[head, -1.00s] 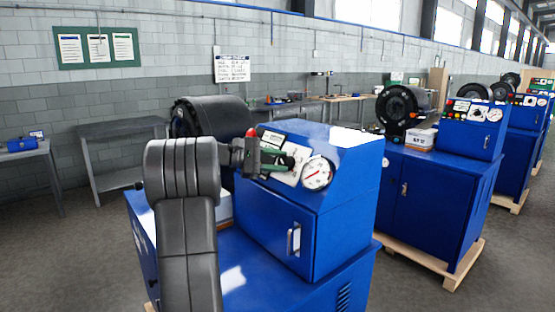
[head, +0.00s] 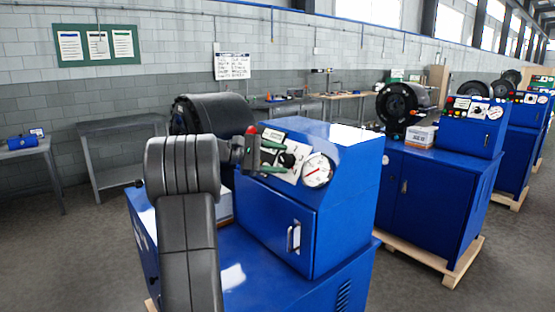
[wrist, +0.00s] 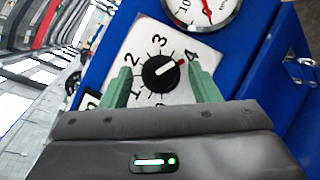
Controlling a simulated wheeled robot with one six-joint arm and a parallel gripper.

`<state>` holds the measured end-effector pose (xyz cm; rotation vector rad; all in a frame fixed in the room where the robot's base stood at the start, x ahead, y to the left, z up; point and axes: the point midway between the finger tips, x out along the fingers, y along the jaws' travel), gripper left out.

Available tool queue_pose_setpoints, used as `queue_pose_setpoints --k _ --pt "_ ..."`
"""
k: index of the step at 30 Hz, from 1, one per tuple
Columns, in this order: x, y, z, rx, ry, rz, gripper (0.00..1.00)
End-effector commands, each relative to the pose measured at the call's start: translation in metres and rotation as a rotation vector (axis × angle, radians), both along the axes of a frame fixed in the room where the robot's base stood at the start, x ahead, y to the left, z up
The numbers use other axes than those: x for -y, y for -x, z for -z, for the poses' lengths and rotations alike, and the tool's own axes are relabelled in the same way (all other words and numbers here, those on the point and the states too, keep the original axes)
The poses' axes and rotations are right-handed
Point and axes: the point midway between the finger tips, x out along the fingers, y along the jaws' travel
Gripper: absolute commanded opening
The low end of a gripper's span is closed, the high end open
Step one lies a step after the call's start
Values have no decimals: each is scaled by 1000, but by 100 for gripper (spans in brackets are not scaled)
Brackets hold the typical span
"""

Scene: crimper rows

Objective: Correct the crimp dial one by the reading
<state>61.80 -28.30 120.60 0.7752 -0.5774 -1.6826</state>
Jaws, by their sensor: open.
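The crimp dial, a black round knob (wrist: 159,73) with a red mark, sits on a white numbered plate (wrist: 140,45) in the wrist view. Its red mark points near the 4. My gripper (wrist: 163,82) is open, with one green finger on each side of the knob and gaps between. In the head view the knob (head: 287,160) shows just beyond the fingertips of my gripper (head: 276,153). The round gauge (head: 317,170) with a red needle is beside the plate; it is partly cut off in the wrist view (wrist: 205,8).
The dial is on the sloped front of a blue crimper cabinet (head: 275,220) with a door handle. More blue crimpers (head: 440,190) stand in a row to the right. A whiteboard with writing (head: 232,67) hangs on the wall; its text is too small to read.

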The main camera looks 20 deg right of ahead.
Motion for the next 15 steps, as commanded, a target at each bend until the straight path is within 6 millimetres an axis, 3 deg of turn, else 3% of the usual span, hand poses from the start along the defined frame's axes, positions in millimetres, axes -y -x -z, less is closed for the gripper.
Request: queue_pose_setpoints --k 5,15 --pt "-15 -3 -3 2 0 -3 56" --pt "-89 -14 -17 1 0 -5 56"
